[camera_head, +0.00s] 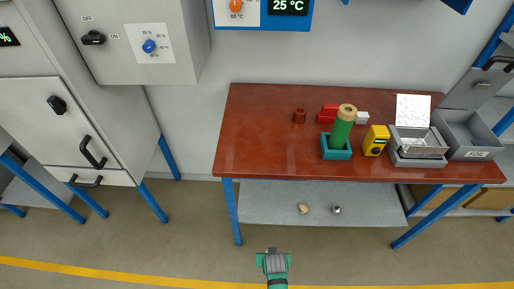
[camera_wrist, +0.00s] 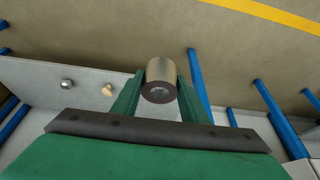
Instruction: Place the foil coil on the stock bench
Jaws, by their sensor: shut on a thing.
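My gripper (camera_wrist: 160,84) has two green fingers shut on the foil coil (camera_wrist: 160,72), a short cylinder with a dull tan-silver side and a dark end face with a grey centre. In the head view my gripper (camera_head: 273,262) is at the bottom middle, in front of a bench and apart from it. The coil is hard to make out there. The bench with the red-brown top (camera_head: 265,145), blue legs and a grey lower shelf (camera_head: 270,205) is the only workbench fully in view; I take it as the stock bench.
The top's left part is clear. Two small parts lie on the shelf.

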